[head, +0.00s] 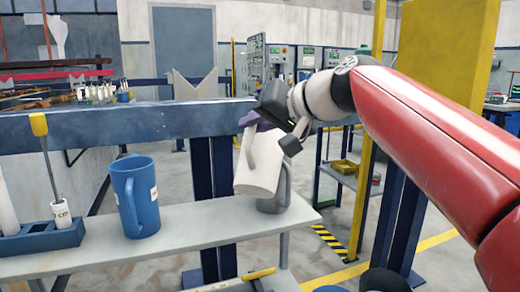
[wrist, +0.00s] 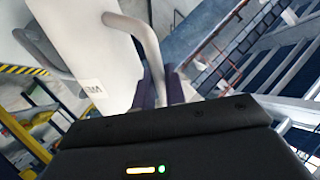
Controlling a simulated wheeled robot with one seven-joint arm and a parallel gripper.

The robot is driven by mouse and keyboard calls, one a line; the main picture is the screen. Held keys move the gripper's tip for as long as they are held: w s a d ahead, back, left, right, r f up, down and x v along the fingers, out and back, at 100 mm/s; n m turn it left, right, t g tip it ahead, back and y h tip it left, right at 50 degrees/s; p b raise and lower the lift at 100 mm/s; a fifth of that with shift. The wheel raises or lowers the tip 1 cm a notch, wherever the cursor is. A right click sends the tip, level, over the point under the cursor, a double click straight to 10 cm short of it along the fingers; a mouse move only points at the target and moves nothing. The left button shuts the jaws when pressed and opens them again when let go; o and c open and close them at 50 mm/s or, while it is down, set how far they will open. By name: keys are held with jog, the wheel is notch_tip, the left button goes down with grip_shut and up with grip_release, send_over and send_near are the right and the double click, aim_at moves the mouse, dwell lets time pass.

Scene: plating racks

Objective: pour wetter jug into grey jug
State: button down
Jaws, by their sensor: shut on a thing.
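A white jug with a printed label, which I take as the wetter jug (head: 257,172), hangs slightly tilted over the shelf's right end. My gripper (head: 250,130) is shut on it near its handle. In the wrist view the white jug (wrist: 85,55) fills the upper left, its handle between my gripper's fingers (wrist: 165,90). The grey jug (head: 284,192) stands on the shelf just behind and right of the white jug, which hides most of it. Part of the grey jug (wrist: 40,45) also shows at the wrist view's left. I cannot see inside either jug.
A blue jug (head: 143,200) stands left on the grey shelf (head: 190,250). Further left is a blue rack (head: 42,238) with a yellow-handled tool (head: 40,125). A blue beam (head: 120,125) runs behind the shelf. A yellow-handled tool (head: 258,274) lies in front.

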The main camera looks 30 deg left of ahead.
jog(key=shift+w+a+r+m+g+p, duration=0.1)
jog(key=shift+w+r+m+g+p, duration=0.45)
jog(key=shift+p, duration=1.7)
jog(key=shift+r+p, duration=0.1)
jog(key=shift+p, duration=0.25)
jog(key=shift+w+a+r+h+p, duration=0.15)
jog(key=shift+r+h+p, duration=0.25)
jog(key=shift+p, duration=0.45)
jog(key=shift+w+r+m, duration=0.1)
jog(key=shift+w+m, duration=0.05)
jog(key=shift+m, duration=0.1)
jog(key=shift+w+r+g, duration=0.15)
jog(key=shift+w+g, duration=0.1)
jog(key=shift+g, duration=0.2)
jog(key=shift+w+r+m, duration=0.1)
jog(key=shift+r+m, duration=0.05)
jog(key=shift+m, duration=0.15)
